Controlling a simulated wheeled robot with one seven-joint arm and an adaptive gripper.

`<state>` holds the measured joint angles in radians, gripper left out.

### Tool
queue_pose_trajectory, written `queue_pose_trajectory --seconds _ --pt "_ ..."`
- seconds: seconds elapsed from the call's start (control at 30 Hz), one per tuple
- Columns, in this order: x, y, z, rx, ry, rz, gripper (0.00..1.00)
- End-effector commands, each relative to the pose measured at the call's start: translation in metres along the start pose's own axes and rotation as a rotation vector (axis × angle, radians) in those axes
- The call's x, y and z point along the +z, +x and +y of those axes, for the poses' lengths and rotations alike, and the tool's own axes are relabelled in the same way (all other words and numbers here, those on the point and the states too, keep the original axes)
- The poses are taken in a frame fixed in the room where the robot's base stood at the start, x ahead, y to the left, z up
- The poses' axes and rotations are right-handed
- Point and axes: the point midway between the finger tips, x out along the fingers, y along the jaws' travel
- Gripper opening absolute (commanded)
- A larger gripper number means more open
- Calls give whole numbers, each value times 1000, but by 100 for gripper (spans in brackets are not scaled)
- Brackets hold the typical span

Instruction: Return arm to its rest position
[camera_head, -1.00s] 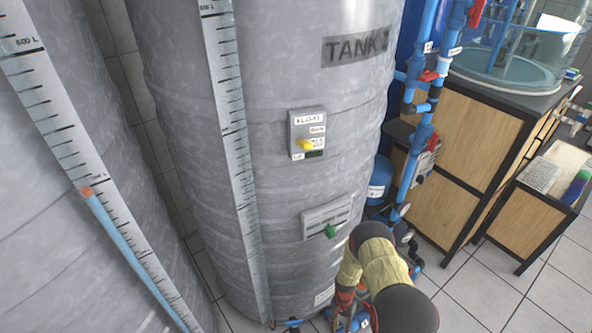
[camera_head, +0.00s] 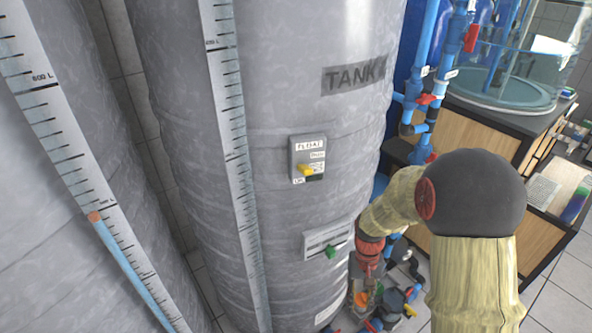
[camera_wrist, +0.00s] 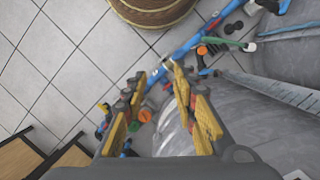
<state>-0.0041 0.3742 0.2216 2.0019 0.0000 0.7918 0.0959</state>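My arm shows at the lower right in the head view, with pale yellow sleeves (camera_head: 472,280) and a large black joint (camera_head: 470,192). It bends left and down in front of the tank's lower right side. My gripper hangs low beside the grey tank (camera_head: 300,120), partly seen among blue pipes. In the wrist view, the two yellow and grey fingers of my gripper (camera_wrist: 156,76) stand apart with nothing held between them. Pipes and the tank's side lie beyond the fingers.
A yellow-switch box (camera_head: 307,160) and a green-knob panel (camera_head: 328,240) are on the tank. Blue pipes with red valves (camera_head: 428,98) stand at its right. A wooden cabinet (camera_head: 455,135) is behind my arm. The wrist view shows open tiled floor (camera_wrist: 60,60) and a brown round basket (camera_wrist: 152,12).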

Motion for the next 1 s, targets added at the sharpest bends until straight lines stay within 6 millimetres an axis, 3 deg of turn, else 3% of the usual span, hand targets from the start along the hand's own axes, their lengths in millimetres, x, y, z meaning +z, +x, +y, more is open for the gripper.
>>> queue_pose_trajectory --seconds 0.03,0.1,0.3,0.7,1.0 --pt "13 -24 1 -2 -14 23 28" --pt "30 -48 3 -4 -31 50 28" --pt "81 -110 8 -8 -72 133 28" --pt "174 -200 18 -17 -93 364 28" --pt "223 -263 22 -29 -89 607 28"
